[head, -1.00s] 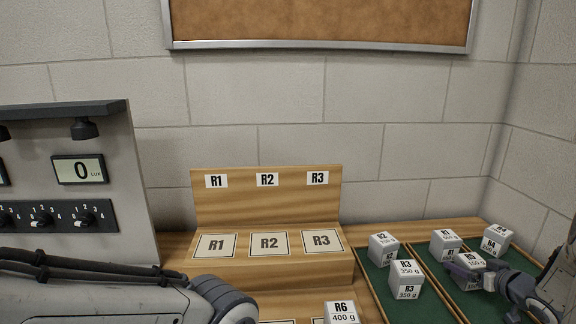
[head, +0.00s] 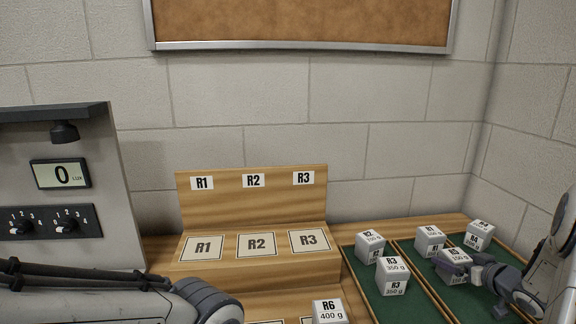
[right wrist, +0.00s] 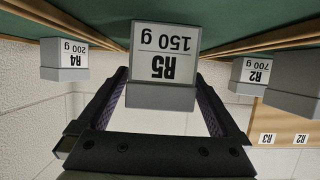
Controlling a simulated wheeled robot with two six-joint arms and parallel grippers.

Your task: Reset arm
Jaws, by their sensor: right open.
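My right gripper (head: 452,264) is at the R5 block in the head view, with its jaws open. In the right wrist view the grey-and-white R5 block (right wrist: 164,62), marked 150 g, lies between and beyond the spread fingers (right wrist: 163,88). A gap shows at each side of it. In the head view the R5 block (head: 458,254) is partly covered by the gripper. My left arm (head: 90,300) comes in along the lower left, but its gripper is out of view.
Blocks R1 (head: 429,240), R4 (head: 479,233), R2 (head: 370,247) and R3 (head: 392,274) stand close around on green trays (head: 362,280). An R6 block (head: 330,311) is on the wooden stepped stand (head: 250,210). A lux meter panel (head: 70,190) stands left.

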